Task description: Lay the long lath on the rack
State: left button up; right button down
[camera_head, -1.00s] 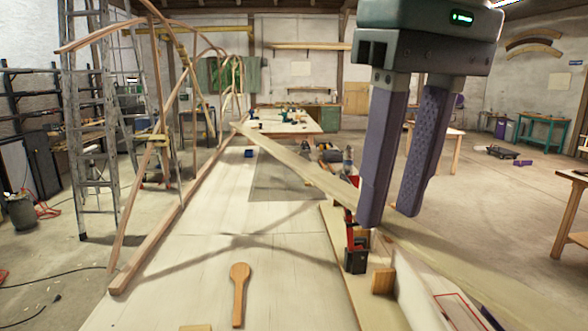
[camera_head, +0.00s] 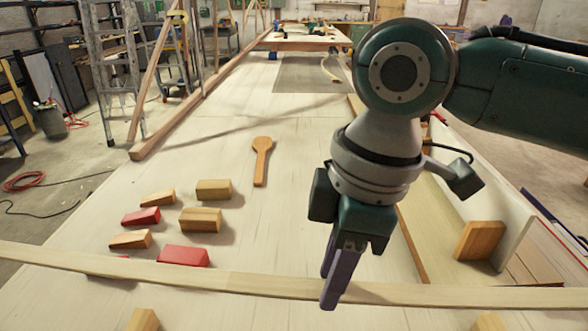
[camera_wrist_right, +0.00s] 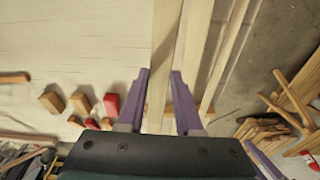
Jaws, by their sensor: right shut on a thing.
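The long lath (camera_head: 440,296) is a pale, thin strip crossing the whole width of the head view near the bottom, slightly bowed. My right gripper (camera_head: 337,278) is shut on it, fingers pointing down, right of the lath's middle in the picture. In the right wrist view the lath (camera_wrist_right: 160,88) runs between the two purple fingers of the right gripper (camera_wrist_right: 160,85). Both lath ends run out of the head view. I cannot make out for sure which thing is the rack. My left gripper is not in view.
A block (camera_head: 480,240) stands by a pale upright board (camera_head: 510,225) at right. A ladder (camera_head: 110,60) stands back left.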

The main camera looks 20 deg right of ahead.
jog(key=shift+s+a+f+n, duration=0.15)
jog(key=shift+f+n, duration=0.25)
jog(key=shift+f, duration=0.35)
jog(key=shift+f+b, duration=0.2)
jog(key=shift+b, duration=0.15)
jog(key=shift+f+b, duration=5.8)
jog(key=shift+b, duration=0.4)
notch_tip(320, 180, up, 5)
jog(key=p, duration=0.6)
jog(key=shift+f, duration=0.15)
